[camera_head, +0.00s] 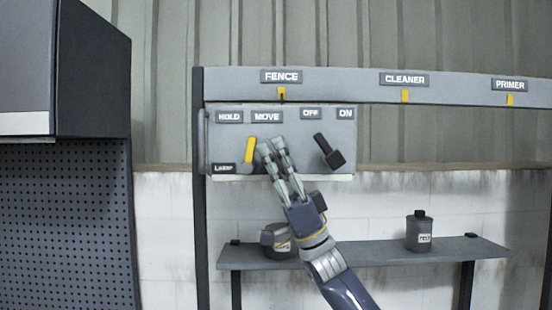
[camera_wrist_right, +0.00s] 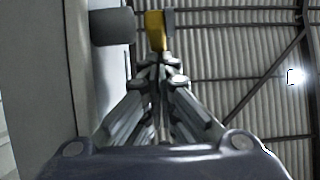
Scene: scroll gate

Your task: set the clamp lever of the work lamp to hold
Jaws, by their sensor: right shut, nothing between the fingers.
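The yellow clamp lever (camera_head: 249,150) is on the grey panel (camera_head: 297,168) above the "Lamp" label (camera_head: 224,168). Its upper end leans slightly right, toward the MOVE label (camera_head: 266,117) and away from the HOLD label (camera_head: 229,117). My right gripper (camera_head: 271,146) is shut and empty, with its fingertips just right of the lever. In the right wrist view the yellow lever (camera_wrist_right: 155,30) is just beyond the closed fingertips (camera_wrist_right: 160,62); I cannot tell whether they touch it. My left gripper is not in view.
A black lever (camera_head: 323,145) under the OFF and ON labels leans left, close to the right of my gripper. Below, a shelf (camera_head: 360,253) holds a dark canister (camera_head: 419,232) and a second container (camera_head: 278,238). A dark cabinet (camera_head: 92,70) stands at left.

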